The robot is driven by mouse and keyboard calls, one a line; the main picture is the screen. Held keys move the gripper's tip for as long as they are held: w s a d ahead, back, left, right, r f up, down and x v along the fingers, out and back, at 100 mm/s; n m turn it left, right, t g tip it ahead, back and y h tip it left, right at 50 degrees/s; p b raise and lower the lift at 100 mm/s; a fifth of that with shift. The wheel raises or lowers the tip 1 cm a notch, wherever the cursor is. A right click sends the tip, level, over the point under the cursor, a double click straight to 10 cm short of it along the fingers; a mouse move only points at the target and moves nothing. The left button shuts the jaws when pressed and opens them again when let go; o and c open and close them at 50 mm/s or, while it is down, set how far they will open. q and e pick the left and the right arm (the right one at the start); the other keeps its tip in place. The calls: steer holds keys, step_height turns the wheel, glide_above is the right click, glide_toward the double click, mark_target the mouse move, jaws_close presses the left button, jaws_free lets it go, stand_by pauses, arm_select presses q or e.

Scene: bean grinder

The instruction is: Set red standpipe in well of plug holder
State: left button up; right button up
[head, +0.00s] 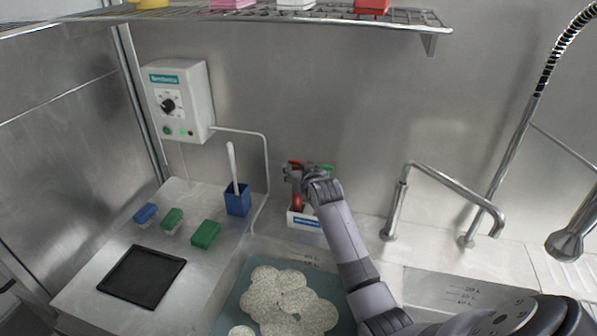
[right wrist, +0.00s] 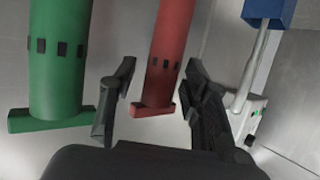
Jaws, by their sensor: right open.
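The red standpipe (head: 297,203) stands upright in the white plug holder (head: 292,220) against the back wall; its lower end is hidden inside. A green standpipe (head: 327,168) stands beside it, mostly hidden by my right arm. My right gripper (head: 297,176) is at the upper part of the red standpipe. In the right wrist view, my open right gripper (right wrist: 158,82) has a finger on each side of the red standpipe (right wrist: 168,50), with gaps visible. The green standpipe (right wrist: 58,60) is outside the left finger there. The wells are hidden. My left gripper is out of view.
A blue cup (head: 238,205) with a white-handled brush stands left of the holder. A faucet (head: 392,215) rises to the right. The sink (head: 240,300) in front holds pale speckled discs. A wire shelf (head: 300,14) hangs above.

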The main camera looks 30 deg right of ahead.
steer(key=b+v, duration=0.2)
steer(key=v, duration=1)
